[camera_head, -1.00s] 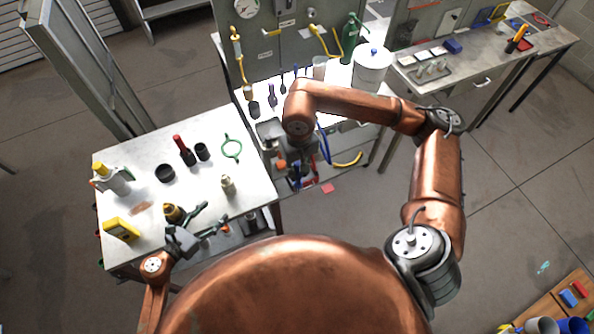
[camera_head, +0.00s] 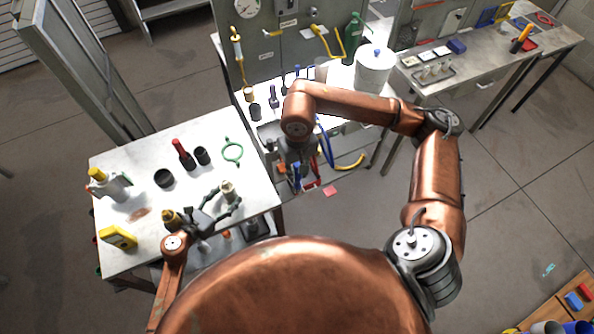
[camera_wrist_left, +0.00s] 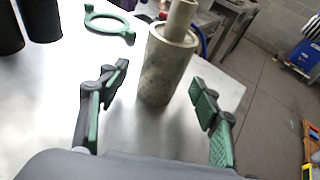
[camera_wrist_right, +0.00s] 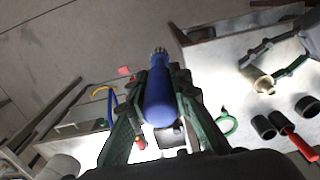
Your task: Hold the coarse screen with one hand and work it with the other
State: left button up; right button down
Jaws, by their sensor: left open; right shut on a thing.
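The coarse screen (camera_head: 228,192), a beige-grey cylinder with a narrower top, stands upright near the right edge of the left table. In the left wrist view the coarse screen (camera_wrist_left: 166,72) is between the spread fingers of my left gripper (camera_wrist_left: 160,80), with gaps on both sides. In the head view my left gripper (camera_head: 225,203) is open around it, low over the table. My right gripper (camera_wrist_right: 160,68) is shut on a blue-handled tool (camera_wrist_right: 158,98) with a small metallic tip. In the head view my right gripper (camera_head: 298,175) hangs right of the table, partly hidden by its wrist.
The left table (camera_head: 125,165) also holds a green ring (camera_head: 232,141), dark cups (camera_head: 164,178), a red-topped bottle (camera_head: 182,154), a yellow meter (camera_head: 118,236) and a yellow-capped bottle (camera_head: 108,184). Behind is a bench with a white canister (camera_head: 374,70).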

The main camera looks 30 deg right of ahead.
pick_arm(q)
jog(key=shift+w+d+f, duration=0.2)
jog(key=shift+w+d, duration=0.2)
jog(key=shift+d, duration=0.05)
jog(key=shift+s+r, duration=0.1)
jog(key=shift+c, duration=0.3)
jog(key=c, duration=1.1)
jog(key=o, duration=1.1)
jog(key=v, duration=1.2)
